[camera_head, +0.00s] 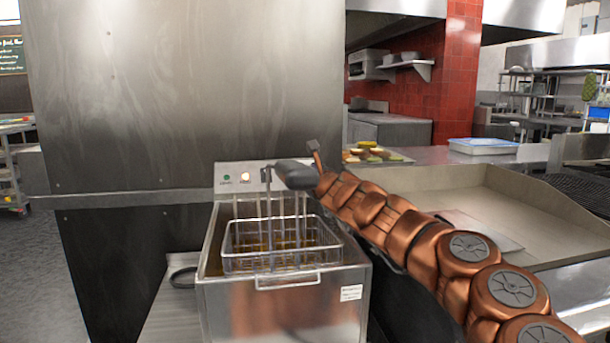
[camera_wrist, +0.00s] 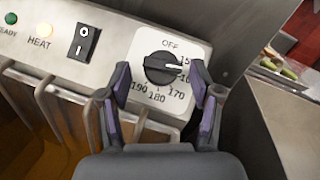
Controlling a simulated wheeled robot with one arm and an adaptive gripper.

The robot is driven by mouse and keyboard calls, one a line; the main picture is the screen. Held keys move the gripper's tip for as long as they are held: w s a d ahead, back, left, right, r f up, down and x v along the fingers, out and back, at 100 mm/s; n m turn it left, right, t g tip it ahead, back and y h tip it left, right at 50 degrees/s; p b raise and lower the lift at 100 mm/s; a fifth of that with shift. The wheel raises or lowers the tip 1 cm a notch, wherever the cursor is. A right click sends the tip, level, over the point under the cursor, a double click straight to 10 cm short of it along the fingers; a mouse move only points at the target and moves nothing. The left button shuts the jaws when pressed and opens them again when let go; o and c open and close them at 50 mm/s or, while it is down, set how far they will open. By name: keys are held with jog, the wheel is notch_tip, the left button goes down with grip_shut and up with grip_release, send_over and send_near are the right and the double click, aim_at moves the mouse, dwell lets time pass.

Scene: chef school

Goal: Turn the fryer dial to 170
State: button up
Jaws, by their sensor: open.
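The fryer dial (camera_wrist: 160,68) is a round black knob on a white scale plate in the wrist view. Its white mark points right, towards the partly covered 150 label. The 170 label (camera_wrist: 177,95) shows at the lower right of the knob, between 180 and 160. My gripper (camera_wrist: 160,79) is open, one finger on each side of the dial, with a visible gap to the knob on both sides in the picture. The head view shows my gripper (camera_head: 294,174) at the back panel of the steel fryer (camera_head: 283,308), where it hides the dial.
A wire fry basket (camera_head: 282,247) sits in the fryer below my gripper. A black rocker switch (camera_wrist: 83,43) and the lit heat lamp (camera_wrist: 44,30) are left of the dial. A flat griddle (camera_head: 480,215) and a food tray (camera_head: 375,156) are to the right.

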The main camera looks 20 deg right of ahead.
jog(key=shift+s+d, duration=0.1)
jog(key=shift+s, duration=0.05)
jog(key=shift+s, duration=0.2)
jog(key=s, duration=1.1)
jog(key=shift+s+r, duration=0.15)
jog(key=shift+s, duration=0.05)
